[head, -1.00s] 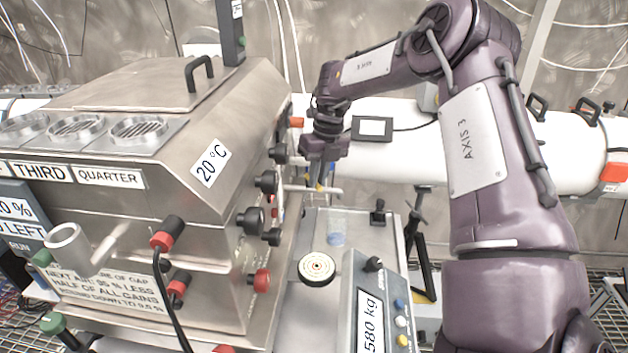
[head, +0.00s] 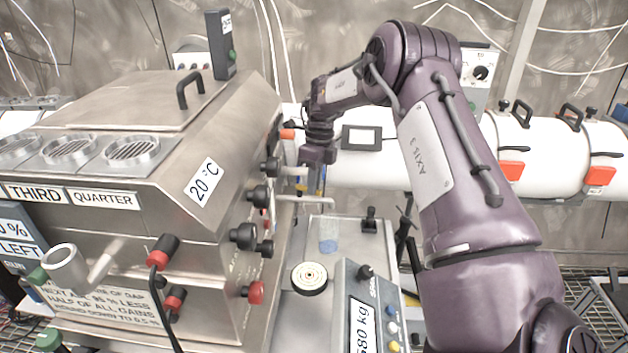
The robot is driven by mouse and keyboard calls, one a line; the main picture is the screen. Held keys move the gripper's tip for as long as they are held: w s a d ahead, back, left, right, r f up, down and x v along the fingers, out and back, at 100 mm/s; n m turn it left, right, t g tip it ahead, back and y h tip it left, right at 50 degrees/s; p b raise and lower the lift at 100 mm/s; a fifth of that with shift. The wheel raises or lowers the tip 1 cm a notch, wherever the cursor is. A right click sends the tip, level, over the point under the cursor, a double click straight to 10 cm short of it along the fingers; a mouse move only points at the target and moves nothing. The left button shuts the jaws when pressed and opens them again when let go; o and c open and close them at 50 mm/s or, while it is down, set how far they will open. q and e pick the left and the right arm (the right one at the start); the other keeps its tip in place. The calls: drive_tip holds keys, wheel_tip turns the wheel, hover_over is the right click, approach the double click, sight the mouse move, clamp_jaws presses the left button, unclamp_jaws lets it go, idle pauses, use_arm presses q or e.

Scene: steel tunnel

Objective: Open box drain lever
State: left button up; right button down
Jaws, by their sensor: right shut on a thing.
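The steel box (head: 150,215) fills the left half of the head view. Its right side carries black knobs, red-ended fittings and light grey rod-like levers. My right gripper (head: 317,184) is beside this side, pointing down and shut on what looks like a box drain lever. One light rod (head: 294,170) meets the gripper from the box. Another light rod (head: 308,200) sticks out just below the fingers. The fingertips are small and partly hidden, so the exact grip is unclear. My left gripper is out of view.
A scale (head: 360,310) and a bench with a small glass (head: 329,238) and a round white disc (head: 310,278) stand below the gripper. A large white pipe (head: 370,165) runs behind. Black knobs (head: 245,236) protrude close to the gripper's left.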

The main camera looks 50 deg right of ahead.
idle(0.3)
drive_tip(key=c, duration=1.4)
unclamp_jaws()
drive_tip(key=shift+c, duration=0.2)
wheel_tip(320, 180, up, 8)
drive_tip(key=d+p, duration=0.1)
drive_tip(key=p, duration=0.2)
drive_tip(key=shift+w+d+f, duration=0.15)
drive_tip(key=shift+w+d, duration=0.1)
